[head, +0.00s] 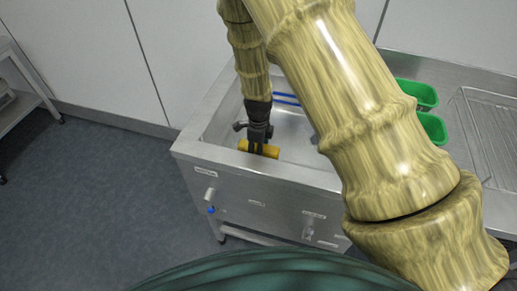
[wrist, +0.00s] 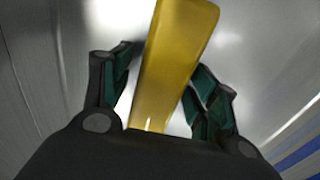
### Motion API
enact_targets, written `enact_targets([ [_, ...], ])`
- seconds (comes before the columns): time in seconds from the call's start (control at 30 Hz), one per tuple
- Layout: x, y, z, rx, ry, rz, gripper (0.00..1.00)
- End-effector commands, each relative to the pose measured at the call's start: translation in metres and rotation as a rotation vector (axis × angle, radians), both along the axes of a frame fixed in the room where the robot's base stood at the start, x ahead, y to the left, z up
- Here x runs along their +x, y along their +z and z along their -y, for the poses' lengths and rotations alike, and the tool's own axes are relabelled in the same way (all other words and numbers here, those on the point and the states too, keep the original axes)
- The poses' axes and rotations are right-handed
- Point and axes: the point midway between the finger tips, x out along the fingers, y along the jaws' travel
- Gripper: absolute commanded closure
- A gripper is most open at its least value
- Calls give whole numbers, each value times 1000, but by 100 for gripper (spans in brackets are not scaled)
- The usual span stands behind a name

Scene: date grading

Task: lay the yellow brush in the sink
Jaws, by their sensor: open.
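The yellow brush (head: 259,149) lies inside the steel sink (head: 214,123), near its front wall at the left end. In the wrist view the yellow brush (wrist: 171,65) shows as a smooth yellow block that runs between the fingers. My gripper (head: 259,143) reaches down into the sink at the brush. In the wrist view my gripper (wrist: 160,73) is open, with one finger on each side of the brush and a gap beside it. Whether the brush rests fully on the sink floor is hard to tell.
Blue bars (head: 287,99) lie in the sink behind the gripper. Green containers (head: 431,127) stand to the right, partly behind my arm, beside a ribbed drainboard (head: 488,125). A grey shelf (head: 22,85) stands at the far left. The floor left of the sink is clear.

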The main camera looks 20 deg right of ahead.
Motion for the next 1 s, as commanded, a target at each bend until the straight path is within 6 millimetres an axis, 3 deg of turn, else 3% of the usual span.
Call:
enact_targets([
  [0.27, 0, 17, 0, -1, 0, 2, 40],
  [1.0, 0, 112, 0, -1, 0, 1, 40],
])
